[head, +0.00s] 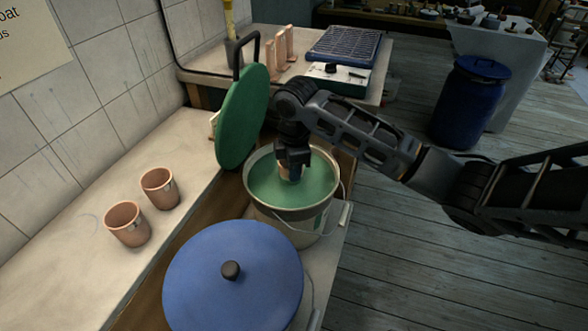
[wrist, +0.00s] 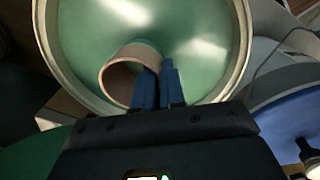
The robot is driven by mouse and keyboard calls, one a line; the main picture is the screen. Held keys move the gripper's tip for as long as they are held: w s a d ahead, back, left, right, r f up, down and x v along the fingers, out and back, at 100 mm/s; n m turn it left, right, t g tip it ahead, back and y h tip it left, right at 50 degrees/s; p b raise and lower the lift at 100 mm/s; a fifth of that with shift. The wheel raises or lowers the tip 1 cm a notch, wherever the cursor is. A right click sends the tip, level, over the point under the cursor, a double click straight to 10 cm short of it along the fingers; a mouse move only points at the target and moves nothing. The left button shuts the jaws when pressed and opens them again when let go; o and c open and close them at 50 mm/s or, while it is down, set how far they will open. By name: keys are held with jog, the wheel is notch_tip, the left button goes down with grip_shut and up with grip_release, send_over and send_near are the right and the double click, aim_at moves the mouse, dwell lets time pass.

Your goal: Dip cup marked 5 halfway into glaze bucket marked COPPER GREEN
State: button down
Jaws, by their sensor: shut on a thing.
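My gripper (head: 292,160) is over the open bucket of green glaze (head: 318,229), pointing down. It is shut on the wall of a terracotta cup (head: 289,174), which also shows in the wrist view (wrist: 111,83). There the two blue fingers (wrist: 158,82) pinch the cup's rim at its right side. The cup is inside the bucket's mouth, at or just over the glaze surface; I cannot tell how deep its base is. The cup's number is not visible, and the bucket's label is not readable. Green glaze (wrist: 200,35) surrounds the cup in the wrist view.
A green lid (head: 240,120) stands upright behind the bucket's left side. A blue-lidded bucket (head: 215,285) is in front. Two other terracotta cups (head: 160,188) (head: 127,225) stand on the left ledge. A blue barrel (head: 470,105) stands on the floor at right.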

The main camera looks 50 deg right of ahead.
jog(key=shift+r+p, duration=2.05)
jog(key=shift+r, duration=0.4)
notch_tip(320, 180, up, 8)
jog(key=p, duration=0.7)
